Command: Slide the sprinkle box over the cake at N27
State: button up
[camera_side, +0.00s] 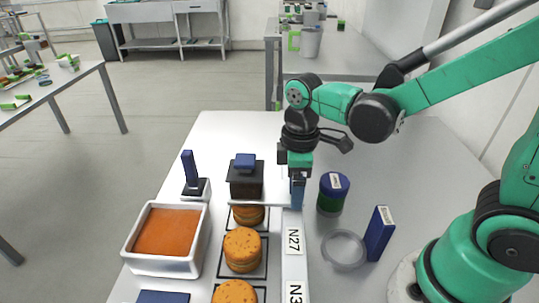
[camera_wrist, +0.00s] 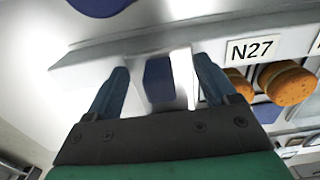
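The sprinkle box (camera_side: 246,182), dark brown with a blue top, sits on a white plate (camera_side: 258,202) above the rearmost cake (camera_side: 249,216), which is partly hidden. A round orange-brown cake (camera_side: 242,250) stands left of the N27 label (camera_side: 293,240), in front of the box. The N27 label also shows in the wrist view (camera_wrist: 252,50), with a cake (camera_wrist: 287,83) below it. My gripper (camera_side: 297,190) is at the plate's right end. In the wrist view my gripper (camera_wrist: 160,75) is open, its fingers on either side of a blue block (camera_wrist: 158,80), with gaps visible.
A white tray (camera_side: 139,264) with orange filling stands at left, near a blue-handled tool (camera_side: 190,170). At right are a blue-lidded green jar (camera_side: 333,194), a clear ring (camera_side: 343,250) and an upright blue box (camera_side: 379,233). Another cake (camera_side: 235,292) stands in front.

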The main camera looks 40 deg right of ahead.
aim_at(297, 240)
jog(key=shift+c, duration=0.5)
jog(key=shift+s+a, duration=0.1)
jog(key=shift+s+a, duration=3.05)
jog(key=shift+a, duration=0.05)
jog(key=o, duration=0.8)
jog(key=shift+r, duration=0.1)
